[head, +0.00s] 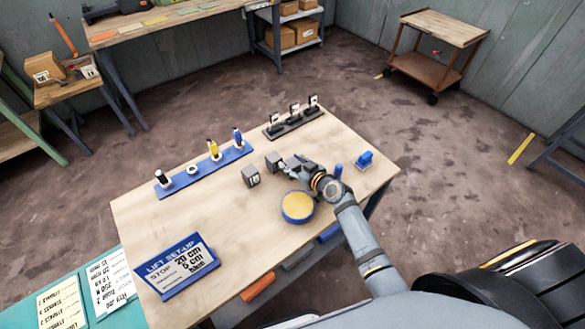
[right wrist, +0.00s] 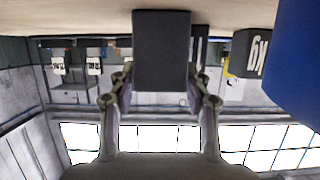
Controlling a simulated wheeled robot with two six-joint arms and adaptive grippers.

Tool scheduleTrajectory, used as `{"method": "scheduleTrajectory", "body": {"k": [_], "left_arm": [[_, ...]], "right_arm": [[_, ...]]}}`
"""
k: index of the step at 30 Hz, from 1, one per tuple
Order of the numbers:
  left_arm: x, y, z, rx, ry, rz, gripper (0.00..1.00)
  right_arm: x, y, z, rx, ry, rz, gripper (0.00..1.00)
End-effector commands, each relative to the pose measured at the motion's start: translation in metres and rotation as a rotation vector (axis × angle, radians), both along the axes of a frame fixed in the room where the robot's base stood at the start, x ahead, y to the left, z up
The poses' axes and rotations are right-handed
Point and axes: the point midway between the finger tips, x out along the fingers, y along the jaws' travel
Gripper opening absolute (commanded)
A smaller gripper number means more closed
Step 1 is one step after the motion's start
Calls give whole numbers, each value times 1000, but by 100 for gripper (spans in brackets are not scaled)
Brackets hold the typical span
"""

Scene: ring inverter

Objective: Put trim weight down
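A dark grey block-shaped weight (head: 273,162) is at the fingertips of my right gripper (head: 291,165), near the middle of the wooden table. In the right wrist view the block (right wrist: 162,50) sits between the two fingers of the gripper (right wrist: 163,88), which appear to press its sides. Its base is at or close to the tabletop; I cannot tell whether it touches. A second grey weight with a white label (head: 250,176) stands on the table to the left, and it also shows in the right wrist view (right wrist: 252,52). My left gripper is out of view.
A round blue pad with a yellow top (head: 297,207) lies close to the right gripper. A blue rack (head: 203,170) and a dark rack (head: 292,124) line the back. A blue sign (head: 177,267) stands at front left. A small blue object (head: 364,160) sits at right.

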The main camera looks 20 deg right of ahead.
Motion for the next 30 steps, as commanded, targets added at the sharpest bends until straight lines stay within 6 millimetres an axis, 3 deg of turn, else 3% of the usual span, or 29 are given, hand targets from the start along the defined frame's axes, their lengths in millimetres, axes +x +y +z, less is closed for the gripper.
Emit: {"method": "scheduleTrajectory", "body": {"k": [1,9,23,30], "left_arm": [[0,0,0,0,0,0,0],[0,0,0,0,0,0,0],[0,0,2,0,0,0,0],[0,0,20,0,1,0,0]], "right_arm": [[0,0,0,0,0,0,38],[0,0,0,0,0,0,1],[1,0,6,1,-6,-2,0],[1,0,31,1,-8,-2,0]]}}
